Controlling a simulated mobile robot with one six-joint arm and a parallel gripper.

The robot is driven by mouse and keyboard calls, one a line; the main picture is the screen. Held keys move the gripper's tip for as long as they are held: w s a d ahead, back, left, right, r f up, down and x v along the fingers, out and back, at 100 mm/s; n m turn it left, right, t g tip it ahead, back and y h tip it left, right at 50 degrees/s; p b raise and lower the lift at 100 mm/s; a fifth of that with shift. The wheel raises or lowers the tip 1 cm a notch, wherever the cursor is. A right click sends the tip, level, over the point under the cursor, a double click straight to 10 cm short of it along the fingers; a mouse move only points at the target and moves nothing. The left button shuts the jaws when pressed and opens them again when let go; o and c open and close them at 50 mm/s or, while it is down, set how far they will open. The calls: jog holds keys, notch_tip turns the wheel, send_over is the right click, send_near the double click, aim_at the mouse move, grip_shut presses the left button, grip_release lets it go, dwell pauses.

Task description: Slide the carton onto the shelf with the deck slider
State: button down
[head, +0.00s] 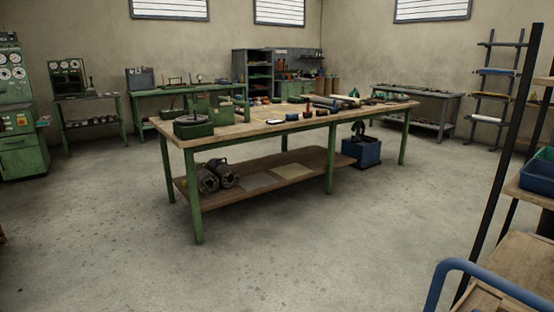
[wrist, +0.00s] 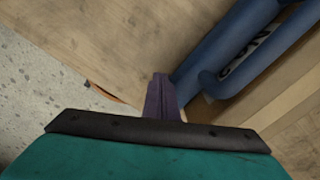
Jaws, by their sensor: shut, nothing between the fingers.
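My gripper (wrist: 160,92) shows in the wrist view with its narrow purple fingers together and nothing between them. Just right of the fingertips is a blue tubular frame (wrist: 222,50); whether they touch it I cannot tell. The blue tube also shows at the lower right of the head view (head: 482,276), above a wooden surface; it may belong to the deck slider. A pale label with dark letters lies between the tubes in the wrist view. I cannot make out the carton for sure. My gripper is not seen in the head view.
A wooden shelf (head: 532,196) with a blue bin (head: 540,172) and dark uprights stands at the right. A long workbench (head: 245,131) with tools fills the middle. Several benches line the back wall. The concrete floor in front is clear.

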jog(key=shift+s+a, duration=0.1)
jog(key=shift+s+a+p, duration=0.3)
jog(key=shift+s+a, duration=0.3)
jog(key=shift+a, duration=0.35)
dwell(0.4)
notch_tip(320, 180, up, 12)
jog(key=p, duration=0.8)
dwell(1.1)
jog(key=shift+a, duration=0.1)
